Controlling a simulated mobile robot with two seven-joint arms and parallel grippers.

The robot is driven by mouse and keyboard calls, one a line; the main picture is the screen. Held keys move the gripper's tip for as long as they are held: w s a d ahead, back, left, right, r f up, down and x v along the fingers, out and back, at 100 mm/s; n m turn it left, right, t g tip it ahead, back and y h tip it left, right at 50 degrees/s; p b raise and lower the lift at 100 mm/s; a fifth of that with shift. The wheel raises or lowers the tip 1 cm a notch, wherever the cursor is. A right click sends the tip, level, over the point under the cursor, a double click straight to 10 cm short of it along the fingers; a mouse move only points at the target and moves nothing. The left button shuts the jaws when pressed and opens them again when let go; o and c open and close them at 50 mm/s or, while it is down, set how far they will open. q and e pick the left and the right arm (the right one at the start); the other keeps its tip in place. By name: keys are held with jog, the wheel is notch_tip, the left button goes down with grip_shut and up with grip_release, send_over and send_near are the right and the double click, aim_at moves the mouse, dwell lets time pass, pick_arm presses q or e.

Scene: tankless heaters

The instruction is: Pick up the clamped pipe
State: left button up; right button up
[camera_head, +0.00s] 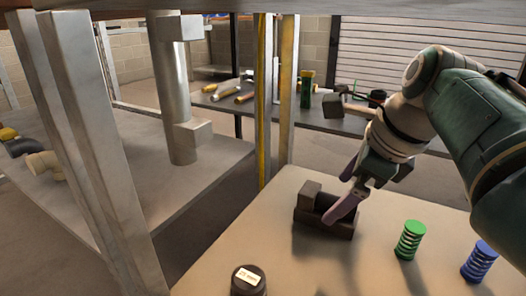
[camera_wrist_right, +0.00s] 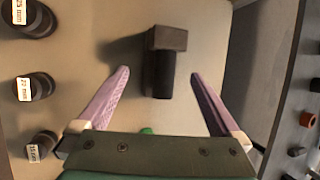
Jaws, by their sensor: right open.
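A short dark pipe (camera_wrist_right: 164,80) lies against a dark brown block (camera_wrist_right: 167,38) in the right wrist view. In the head view the brown block (camera_head: 309,196) sits on the near table; the pipe there is partly hidden by my finger. My right gripper (camera_head: 347,190) is open with its pink fingers over the block. In the wrist view its fingertips (camera_wrist_right: 160,72) are on either side of the pipe, with gaps to both. My left gripper is out of view.
A labelled dark cylinder (camera_head: 248,281) is at the near edge. Metal posts (camera_head: 78,120) rise at left. A back table (camera_head: 320,117) holds tools.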

aim_at(331, 202)
jog(key=b+x, duration=0.5)
jog(key=shift+w+a+f, duration=0.1)
jog(key=shift+f, duration=0.3)
jog(key=shift+r, duration=0.1)
jog(key=shift+c, duration=1.2)
jog(key=c, duration=1.3)
grip_shut()
